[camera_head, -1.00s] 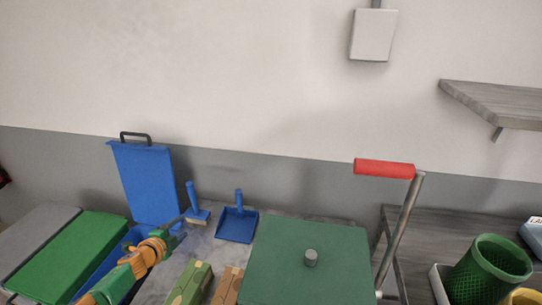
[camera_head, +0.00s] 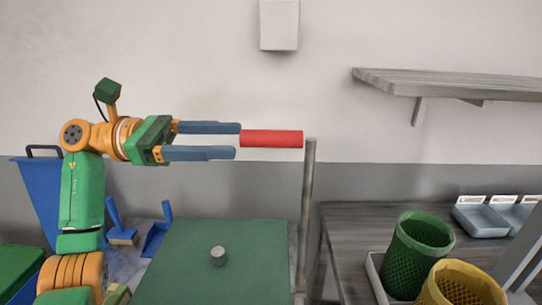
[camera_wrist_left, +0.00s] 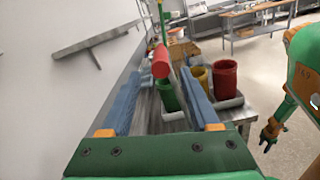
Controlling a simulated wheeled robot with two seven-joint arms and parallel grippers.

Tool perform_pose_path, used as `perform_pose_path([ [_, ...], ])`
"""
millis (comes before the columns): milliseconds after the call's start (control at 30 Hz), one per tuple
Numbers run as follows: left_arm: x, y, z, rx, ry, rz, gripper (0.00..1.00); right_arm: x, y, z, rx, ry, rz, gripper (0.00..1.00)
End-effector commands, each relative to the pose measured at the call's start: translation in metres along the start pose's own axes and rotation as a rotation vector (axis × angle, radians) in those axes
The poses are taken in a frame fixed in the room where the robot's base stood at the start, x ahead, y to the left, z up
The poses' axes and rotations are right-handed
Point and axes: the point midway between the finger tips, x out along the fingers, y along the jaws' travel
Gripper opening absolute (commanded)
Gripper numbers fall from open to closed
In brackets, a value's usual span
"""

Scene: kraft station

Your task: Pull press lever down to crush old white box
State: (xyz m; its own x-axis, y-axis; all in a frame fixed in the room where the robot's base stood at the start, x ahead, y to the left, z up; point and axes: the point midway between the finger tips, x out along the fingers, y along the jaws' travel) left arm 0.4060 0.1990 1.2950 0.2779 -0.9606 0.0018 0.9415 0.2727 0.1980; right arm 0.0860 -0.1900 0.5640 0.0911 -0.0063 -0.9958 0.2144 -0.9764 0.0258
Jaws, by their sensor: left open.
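The press lever has a red handle (camera_head: 271,139) on top of a grey metal rod (camera_head: 306,210), standing upright beside the green press top (camera_head: 215,268). My left gripper (camera_head: 238,140) is open, its two blue-grey fingers pointing right, with the tips at the near end of the red handle. In the left wrist view the red handle (camera_wrist_left: 160,64) shows end-on between and just beyond the open fingers. I cannot tell whether a finger touches it. The old white box is not clearly seen. My right gripper is not in the head view; an arm at the wrist view's right has a small dark gripper (camera_wrist_left: 270,134), jaw state unclear.
A grey table (camera_head: 350,225) at right holds a green mesh bin (camera_head: 417,250), a yellow bin (camera_head: 460,285) and small trays (camera_head: 480,220). A wall shelf (camera_head: 450,83) juts out above. A blue dustpan (camera_head: 157,236) and brush (camera_head: 120,232) stand left of the press.

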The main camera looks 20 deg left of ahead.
Motion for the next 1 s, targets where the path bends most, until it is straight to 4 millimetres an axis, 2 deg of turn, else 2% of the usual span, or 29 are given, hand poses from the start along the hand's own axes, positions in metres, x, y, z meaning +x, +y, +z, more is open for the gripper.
perform_pose_path([
  [200, 0.043, 0.0, 0.006, -0.003, -0.003, -0.006, 0.62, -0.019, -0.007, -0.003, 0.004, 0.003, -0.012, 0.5],
  [300, 0.058, 0.0, 0.005, -0.005, -0.003, -0.005, 0.62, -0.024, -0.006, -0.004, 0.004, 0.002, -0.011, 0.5],
  [400, 0.066, 0.0, 0.004, -0.006, -0.004, -0.002, 0.62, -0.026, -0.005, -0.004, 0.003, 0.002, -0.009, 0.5],
  [600, 0.067, 0.0, 0.002, -0.006, -0.004, -0.001, 0.62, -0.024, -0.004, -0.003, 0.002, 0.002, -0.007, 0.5],
  [633, 0.067, 0.0, 0.002, -0.006, -0.003, -0.001, 0.59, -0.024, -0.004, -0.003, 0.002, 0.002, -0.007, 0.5],
  [833, 0.066, 0.0, 0.002, -0.006, -0.004, -0.001, 0.05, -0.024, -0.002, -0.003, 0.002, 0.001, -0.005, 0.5],
  [867, 0.066, 0.0, 0.002, -0.006, -0.004, -0.001, 0.0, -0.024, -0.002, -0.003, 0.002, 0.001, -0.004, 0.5],
  [1000, 0.066, 0.0, 0.002, -0.006, -0.004, -0.001, 0.0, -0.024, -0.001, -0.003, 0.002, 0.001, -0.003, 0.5],
])
